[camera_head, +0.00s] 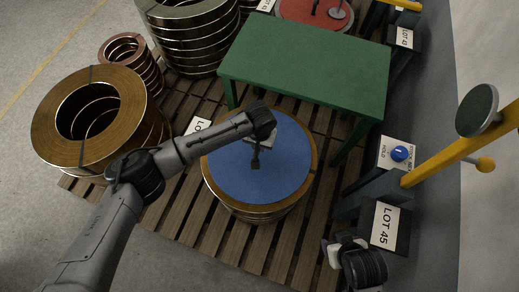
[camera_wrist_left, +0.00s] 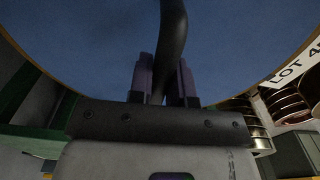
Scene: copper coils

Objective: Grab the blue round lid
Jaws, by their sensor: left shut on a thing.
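The blue round lid (camera_head: 285,150) lies on top of a copper coil (camera_head: 262,216) in the middle of the pallet in the head view. In the left wrist view the lid's blue face (camera_wrist_left: 90,50) fills the upper part, with a dark curved handle (camera_wrist_left: 172,35) standing out from it. My left gripper (camera_head: 255,160) is over the lid, and its arm hides part of the lid. In the wrist view its two fingers (camera_wrist_left: 164,85) are shut on the handle. My right gripper (camera_head: 335,252) is at lower right, away from the lid; its finger opening is unclear.
A green table (camera_head: 305,65) stands close behind the lid, its legs near the coil. More copper coils (camera_head: 95,120) stand at left and back. A yellow post (camera_head: 450,155) and a LOT 45 sign (camera_head: 385,225) are at right. The wooden pallet (camera_head: 245,250) is bare in front.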

